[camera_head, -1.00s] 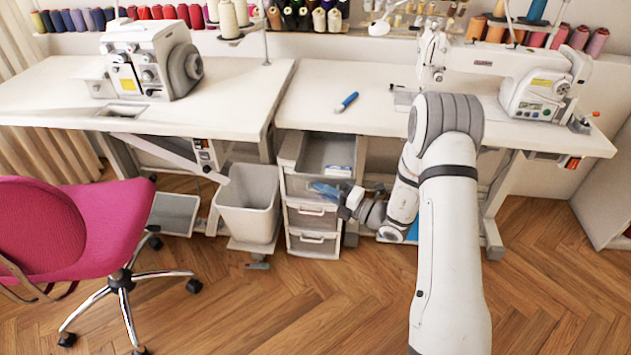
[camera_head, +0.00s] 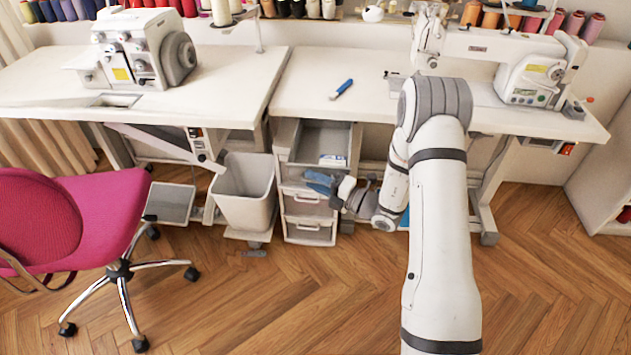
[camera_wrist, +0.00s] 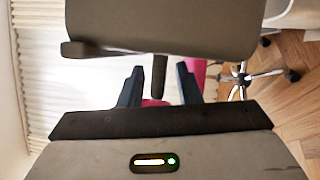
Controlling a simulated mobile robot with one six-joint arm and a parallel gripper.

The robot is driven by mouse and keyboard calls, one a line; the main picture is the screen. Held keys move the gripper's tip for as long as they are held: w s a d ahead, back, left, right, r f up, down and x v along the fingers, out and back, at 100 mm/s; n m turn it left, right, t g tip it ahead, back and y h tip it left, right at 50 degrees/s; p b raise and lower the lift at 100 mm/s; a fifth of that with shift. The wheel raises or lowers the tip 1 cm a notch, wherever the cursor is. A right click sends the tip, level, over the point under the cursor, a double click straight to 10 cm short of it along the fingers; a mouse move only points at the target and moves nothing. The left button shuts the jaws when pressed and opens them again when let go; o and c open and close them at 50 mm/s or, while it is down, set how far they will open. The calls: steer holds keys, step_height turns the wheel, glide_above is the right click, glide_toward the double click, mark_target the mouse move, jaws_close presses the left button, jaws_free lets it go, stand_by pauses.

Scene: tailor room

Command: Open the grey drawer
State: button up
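The grey drawer (camera_head: 324,139) is the top one of a small white drawer unit under the right table. It stands pulled out, with its inside showing and a small white item in it. My gripper (camera_head: 321,182) is at the drawer's front, low and toward the right, and partly covers it. In the wrist view a grey-brown panel (camera_wrist: 170,28), apparently the drawer, fills the top. A dark bar (camera_wrist: 159,76) hangs between the two blue fingers of my gripper (camera_wrist: 159,82). The fingers are apart, with a gap on each side of the bar.
Two lower drawers (camera_head: 308,203) are closed. A grey bin (camera_head: 246,195) stands close on the unit's left. A pink chair (camera_head: 95,215) is at the left. A blue-handled tool (camera_head: 342,89) lies on the right table (camera_head: 300,85). The wooden floor in front is free.

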steer(key=shift+d, duration=0.15)
steer(key=v, duration=0.7)
steer(key=shift+s+d+p, duration=0.2)
steer(key=shift+p, duration=0.25)
steer(key=s+a+r+n+g+h+p, duration=0.2)
steer(key=s+r+n+g+h+p, duration=0.15)
steer(key=s+r+n+g, duration=0.45)
steer(key=s+a+r+n+g+h+p, duration=0.2)
steer(key=s+r+n+g+p, duration=0.25)
steer(key=s+r+n, duration=0.7)
steer(key=s+d+r+n+t+h+p, duration=0.2)
steer(key=d+r+n+t+h+p, duration=0.1)
steer(key=n, duration=0.7)
steer(key=s+d+r+n+t+h+p, duration=0.3)
steer(key=d+r+n+h+p, duration=0.2)
steer(key=d+r+n+h, duration=0.3)
step_height(320, 180, up, 5)
steer(key=shift+s+d+f+n, duration=0.15)
steer(key=shift+d+f+n, duration=0.05)
steer(key=shift+d+n, duration=0.85)
